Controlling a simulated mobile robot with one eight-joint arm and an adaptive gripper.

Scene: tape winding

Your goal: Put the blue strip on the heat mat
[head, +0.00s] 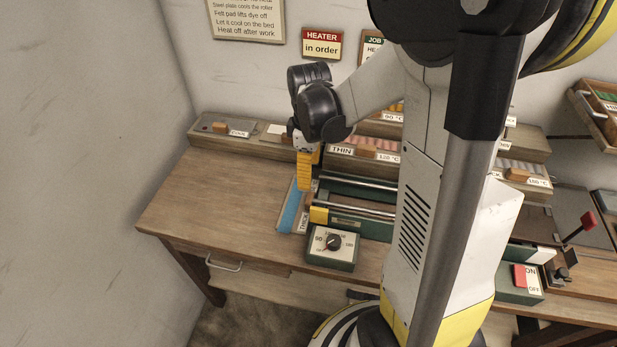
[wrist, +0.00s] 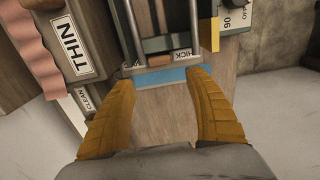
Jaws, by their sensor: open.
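The blue strip (head: 289,211) lies on the wooden table along the left end of a green-framed unit with metal rods (head: 358,189), beside a THICK label (head: 304,222). My gripper (head: 307,187) points down close to the strip's far end. In the wrist view the strip (wrist: 176,76) runs crosswise just beyond the fingertips of my gripper (wrist: 162,80). The yellow fingers are apart with bare wood between them. I cannot tell whether they touch the strip. I cannot clearly pick out the heat mat; my arm hides part of the table.
A dial box (head: 332,246) stands in front of the green unit. Labelled trays, one marked THIN (head: 341,150), line the back. A red-handled lever (head: 584,226) and an ON/OFF switch box (head: 520,285) are at the right. The table's left part (head: 215,190) is clear.

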